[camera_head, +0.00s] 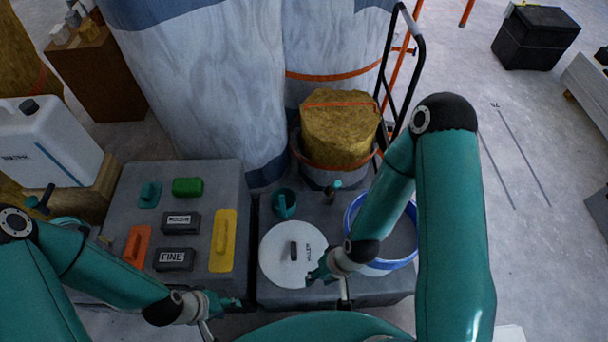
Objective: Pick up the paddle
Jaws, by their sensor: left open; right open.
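I cannot pick out the paddle with certainty. A short upright handle (332,190) stands at the back of the right grey case, and it may belong to the paddle. My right gripper (318,270) is open over the right edge of a round white lid (275,268) with a dark handle. It is in front of the upright handle and apart from it. My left gripper (228,303) is open and empty near the front gap between the two grey cases, left of the lid. My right arm hides part of the right case.
A blue-rimmed bucket (410,212) stands at the right, partly behind my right arm. A teal cup (284,203) is behind the lid. The left case (135,225) holds a yellow float (222,240), an orange float (137,245) and dark boxes. Large wrapped rolls (210,90) stand behind.

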